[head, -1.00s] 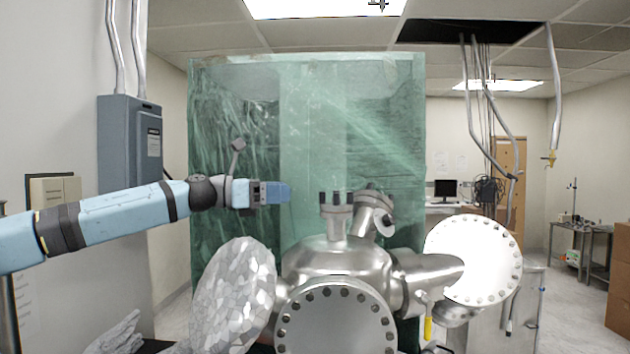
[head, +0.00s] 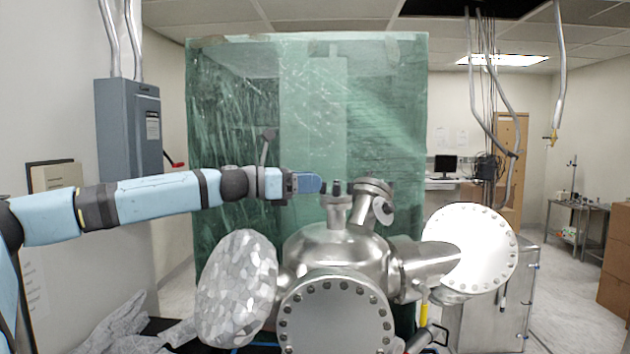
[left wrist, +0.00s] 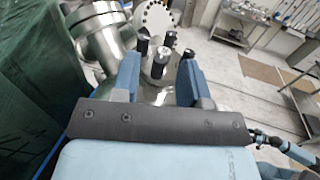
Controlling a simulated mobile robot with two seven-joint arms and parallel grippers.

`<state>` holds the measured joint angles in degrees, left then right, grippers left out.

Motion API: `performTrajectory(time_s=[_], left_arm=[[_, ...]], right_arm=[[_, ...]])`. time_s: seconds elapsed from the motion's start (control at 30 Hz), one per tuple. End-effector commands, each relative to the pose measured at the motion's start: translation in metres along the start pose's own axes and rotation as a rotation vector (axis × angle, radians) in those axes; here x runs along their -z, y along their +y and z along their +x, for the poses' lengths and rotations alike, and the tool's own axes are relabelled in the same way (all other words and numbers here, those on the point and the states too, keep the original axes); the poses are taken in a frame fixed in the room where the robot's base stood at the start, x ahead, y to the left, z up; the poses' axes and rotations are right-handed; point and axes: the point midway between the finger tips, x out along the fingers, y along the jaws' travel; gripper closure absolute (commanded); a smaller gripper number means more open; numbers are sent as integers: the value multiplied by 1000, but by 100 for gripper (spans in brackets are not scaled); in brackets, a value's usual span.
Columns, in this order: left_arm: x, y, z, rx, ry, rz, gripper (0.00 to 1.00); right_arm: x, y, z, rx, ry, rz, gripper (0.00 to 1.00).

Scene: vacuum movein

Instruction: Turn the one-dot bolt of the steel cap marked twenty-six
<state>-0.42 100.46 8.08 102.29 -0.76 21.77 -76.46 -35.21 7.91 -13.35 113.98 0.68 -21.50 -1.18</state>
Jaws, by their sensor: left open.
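A small steel cap (head: 338,199) with upright dark-headed bolts sits on the chamber's top port. In the left wrist view, the black bolt heads (left wrist: 158,64) stand between and just beyond the fingers of my left gripper (left wrist: 157,78). My left gripper (head: 322,184) is open, pointing right at the height of the bolt heads, close to the cap's left side. I cannot tell whether it touches a bolt. No number or dot marks are readable. A second, tilted flanged port (head: 374,190) stands just right of the cap.
The steel chamber (head: 335,250) has a large front flange (head: 336,318), a foil-wrapped disc (head: 237,285) at left and a white bolted flange (head: 470,250) at right. A green translucent curtain (head: 230,120) hangs behind. The space above the cap is clear.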

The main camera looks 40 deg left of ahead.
Motion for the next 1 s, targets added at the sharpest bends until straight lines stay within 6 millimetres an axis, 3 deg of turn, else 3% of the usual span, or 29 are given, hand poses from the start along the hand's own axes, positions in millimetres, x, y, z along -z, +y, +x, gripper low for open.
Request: performTrajectory(time_s=[0.3, 0.67, 0.7, 0.87, 1.0], left_arm=[[1, 0, 12, 2, 2, -2, 59], [1, -1, 14, 2, 0, -1, 59], [1, -1, 14, 2, 0, -1, 61], [1, -1, 14, 2, 0, -1, 98], [1, -1, 14, 2, 0, -1, 100]], right_arm=[[1, 1, -1, -3, 0, 0, 57], [5, 1, -2, -3, 6, 0, 57], [5, 1, -2, -3, 6, 0, 57], [4, 1, -2, -2, 6, 0, 57], [4, 1, -2, -2, 5, 0, 57]])
